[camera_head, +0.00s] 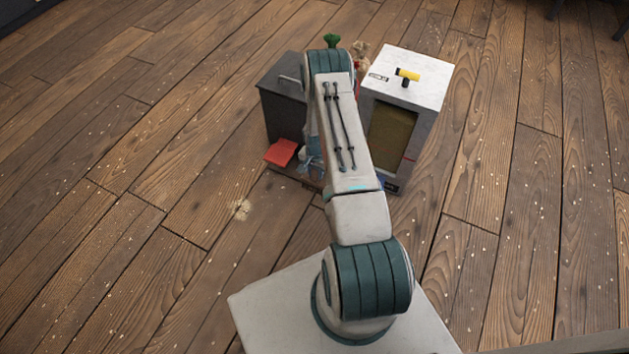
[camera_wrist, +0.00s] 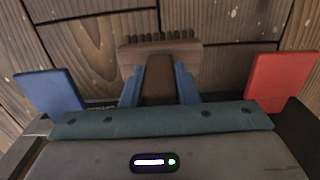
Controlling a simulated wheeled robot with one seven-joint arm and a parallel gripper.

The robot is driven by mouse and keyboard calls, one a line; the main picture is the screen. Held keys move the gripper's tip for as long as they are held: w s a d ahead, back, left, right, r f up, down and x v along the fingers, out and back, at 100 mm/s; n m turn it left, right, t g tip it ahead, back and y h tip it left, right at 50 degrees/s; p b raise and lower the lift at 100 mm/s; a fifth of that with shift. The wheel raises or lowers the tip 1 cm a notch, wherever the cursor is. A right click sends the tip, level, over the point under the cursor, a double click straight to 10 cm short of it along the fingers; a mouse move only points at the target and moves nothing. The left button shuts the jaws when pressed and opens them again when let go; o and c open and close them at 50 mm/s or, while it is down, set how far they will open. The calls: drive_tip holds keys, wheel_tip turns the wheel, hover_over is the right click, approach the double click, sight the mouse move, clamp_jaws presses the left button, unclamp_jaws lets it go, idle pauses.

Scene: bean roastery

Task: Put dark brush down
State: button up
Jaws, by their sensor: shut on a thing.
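The dark brush (camera_wrist: 160,82) has a brown handle and a wider brown head with short dark bristles. In the wrist view my gripper (camera_wrist: 160,88) is shut on the handle with its blue fingers, one on each side. The brush head points away from the wrist, with floorboards beyond it. In the head view my gripper (camera_head: 313,163) shows partly at the front between two cabinets, and my arm hides most of that spot. I cannot tell whether the brush touches any surface.
A red panel (camera_wrist: 282,80) and a blue panel (camera_wrist: 48,92) flank the gripper. A dark grey cabinet (camera_head: 283,78) stands left and a white-topped cabinet (camera_head: 425,70) right, with a yellow and black tool (camera_head: 408,75) on it. Open plank floor (camera_head: 130,130) surrounds them.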

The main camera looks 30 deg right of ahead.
sight(315, 180)
drive_tip(key=shift+a+f+b, duration=0.1)
drive_tip(key=shift+f+b, duration=0.8)
drive_tip(key=shift+f, duration=1.15)
drive_tip(key=shift+f+b, duration=0.25)
drive_tip(key=shift+b, duration=0.05)
drive_tip(key=o, duration=0.9)
drive_tip(key=shift+r, duration=0.1)
drive_tip(key=shift+o, duration=0.2)
drive_tip(key=shift+r, duration=0.1)
